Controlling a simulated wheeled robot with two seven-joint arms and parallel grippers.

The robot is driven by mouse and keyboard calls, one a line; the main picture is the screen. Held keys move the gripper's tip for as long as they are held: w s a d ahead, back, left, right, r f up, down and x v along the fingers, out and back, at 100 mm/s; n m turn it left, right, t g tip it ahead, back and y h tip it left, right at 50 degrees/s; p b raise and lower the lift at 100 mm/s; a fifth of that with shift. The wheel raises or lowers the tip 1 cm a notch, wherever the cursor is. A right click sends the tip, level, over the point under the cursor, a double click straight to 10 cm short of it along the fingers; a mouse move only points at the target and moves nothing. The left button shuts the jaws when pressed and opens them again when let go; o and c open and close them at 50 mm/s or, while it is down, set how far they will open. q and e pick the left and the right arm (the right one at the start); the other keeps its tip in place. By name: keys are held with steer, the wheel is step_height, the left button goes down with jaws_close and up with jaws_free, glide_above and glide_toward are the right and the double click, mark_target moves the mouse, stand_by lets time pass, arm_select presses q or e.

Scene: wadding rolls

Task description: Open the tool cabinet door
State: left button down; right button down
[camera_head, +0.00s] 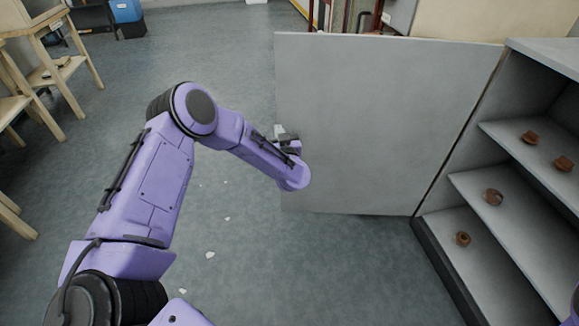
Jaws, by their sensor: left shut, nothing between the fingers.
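The tool cabinet (513,88) stands at the right, with its shelves exposed. Its grey door (390,120) is swung wide open and extends left from the cabinet's front edge. My left arm reaches in from the left, and its gripper (281,132) is at the door's free left edge. The left gripper is small in view, partly hidden by its own wrist, and is shut with nothing held. I cannot tell whether it touches the door. My right gripper is out of view; only a sliver of purple arm shows at the lower right edge.
Several small brown parts (493,197) sit on the cabinet shelves. Wooden stools or tables (45,60) stand at the upper left, with a blue container (127,12) behind. White scraps (210,255) lie on the grey floor, which is otherwise clear left of the door.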

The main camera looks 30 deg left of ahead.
arm_select(q)
steer(key=s+d+p, duration=0.1)
steer(key=s+d, duration=0.5)
steer(key=s, duration=0.5)
steer(key=shift+s, duration=0.35)
